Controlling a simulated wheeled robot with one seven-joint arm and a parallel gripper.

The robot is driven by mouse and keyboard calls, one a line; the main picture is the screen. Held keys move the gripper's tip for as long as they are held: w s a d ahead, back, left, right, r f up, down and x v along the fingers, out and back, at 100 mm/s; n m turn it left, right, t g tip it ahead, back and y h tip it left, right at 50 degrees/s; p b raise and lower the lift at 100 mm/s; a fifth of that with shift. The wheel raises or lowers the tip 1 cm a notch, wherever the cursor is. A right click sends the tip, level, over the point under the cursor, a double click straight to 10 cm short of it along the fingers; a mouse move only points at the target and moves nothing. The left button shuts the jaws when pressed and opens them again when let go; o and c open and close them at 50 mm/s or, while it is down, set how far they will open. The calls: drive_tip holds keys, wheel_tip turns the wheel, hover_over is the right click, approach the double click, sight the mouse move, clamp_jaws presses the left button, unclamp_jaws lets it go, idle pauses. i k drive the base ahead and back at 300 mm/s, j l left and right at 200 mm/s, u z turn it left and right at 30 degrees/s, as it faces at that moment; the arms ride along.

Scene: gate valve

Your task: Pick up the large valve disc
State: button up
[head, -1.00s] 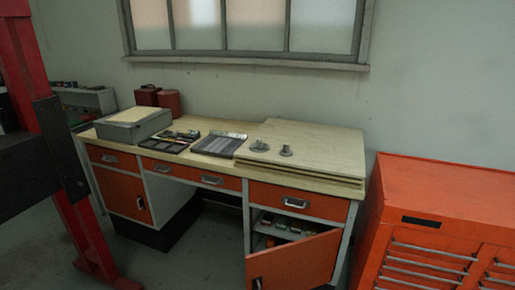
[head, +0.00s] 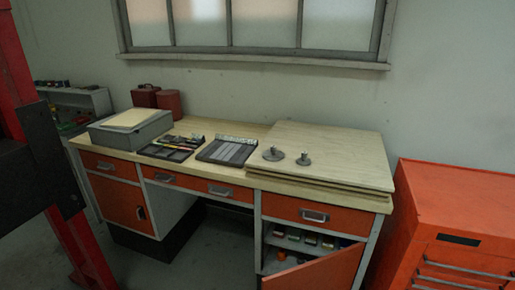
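Two grey valve discs with short upright stems stand on the stacked wooden boards at the right end of the workbench in the head view. The large valve disc (head: 273,154) is the left one, with the wider base. The smaller disc (head: 303,159) stands just to its right, apart from it. Nothing covers either disc. My gripper is not in view.
The workbench (head: 225,188) also bears a grey box (head: 130,133), a tool tray (head: 171,148) and a dark slotted case (head: 227,151). A cabinet door (head: 318,272) hangs open at the front right. An orange tool chest (head: 450,210) stands right; a red post (head: 22,75) stands left.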

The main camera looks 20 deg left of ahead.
sight(273, 154)
drive_tip(key=i+j, duration=0.15)
drive_tip(key=j, duration=0.25)
drive_tip(key=i+j, duration=0.15)
drive_tip(key=j, duration=0.25)
drive_tip(key=i+j+u, duration=0.1)
drive_tip(key=j, duration=0.3)
drive_tip(key=i+j, duration=0.2)
drive_tip(key=j, duration=0.2)
drive_tip(key=i+j+u, duration=0.1)
drive_tip(key=j, duration=0.3)
drive_tip(key=i+j, duration=0.3)
drive_tip(key=i+j+u, duration=0.1)
drive_tip(key=i+j, duration=0.2)
drive_tip(key=i, duration=0.25)
drive_tip(key=i+j, duration=0.25)
drive_tip(key=i, duration=0.15)
drive_tip(key=i+u, duration=0.1)
drive_tip(key=i, duration=0.25)
